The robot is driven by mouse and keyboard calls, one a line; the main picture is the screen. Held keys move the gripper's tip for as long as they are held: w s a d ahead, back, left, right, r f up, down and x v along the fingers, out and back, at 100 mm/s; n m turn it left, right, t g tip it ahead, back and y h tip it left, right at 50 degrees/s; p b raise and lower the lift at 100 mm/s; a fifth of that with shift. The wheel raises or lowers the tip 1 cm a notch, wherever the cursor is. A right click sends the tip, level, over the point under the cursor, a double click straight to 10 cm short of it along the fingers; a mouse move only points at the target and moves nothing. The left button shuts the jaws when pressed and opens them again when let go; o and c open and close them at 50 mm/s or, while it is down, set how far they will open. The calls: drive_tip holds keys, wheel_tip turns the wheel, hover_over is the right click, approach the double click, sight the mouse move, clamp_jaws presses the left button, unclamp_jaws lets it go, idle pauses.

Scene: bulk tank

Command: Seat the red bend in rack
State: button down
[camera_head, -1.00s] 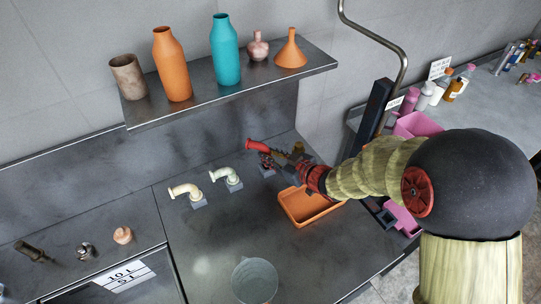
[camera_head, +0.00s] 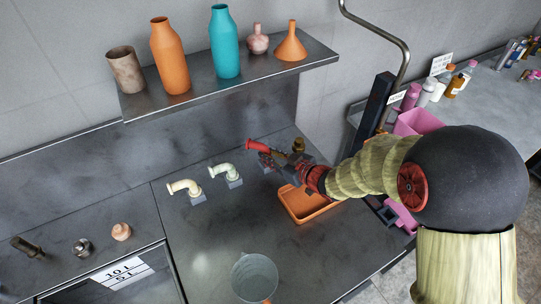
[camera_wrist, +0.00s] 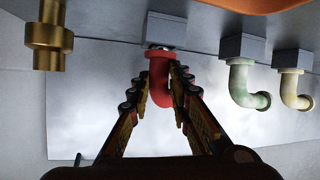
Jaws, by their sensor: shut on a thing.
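The red bend (camera_head: 257,146) is in my gripper (camera_head: 268,153), near the back of the grey counter. In the wrist view, the red bend (camera_wrist: 161,72) stands between the two fingers (camera_wrist: 160,88), which close on its sides. Its flanged end is close to a grey rack block (camera_wrist: 166,29); I cannot tell whether it is seated or just apart. A pale green bend (camera_head: 226,171) and a cream bend (camera_head: 184,187) sit on their own grey blocks to the left. Parts of the red bend's block are hidden by my gripper in the head view.
A brass fitting (camera_head: 298,145) stands just right of my gripper. An orange tray (camera_head: 308,212) lies in front of it. A clear beaker (camera_head: 254,277) stands at the front. A shelf (camera_head: 240,84) with bottles overhangs the back. The counter's middle is free.

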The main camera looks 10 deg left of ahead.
drive_tip(key=shift+f, duration=0.35)
drive_tip(key=c, duration=1.6)
unclamp_jaws()
drive_tip(key=shift+o, duration=0.2)
drive_tip(key=shift+s+d+r, duration=0.25)
drive_tip(key=shift+d+r, duration=0.05)
drive_tip(key=shift+d, duration=0.1)
drive_tip(key=v, duration=1.1)
drive_tip(key=shift+a, duration=0.1)
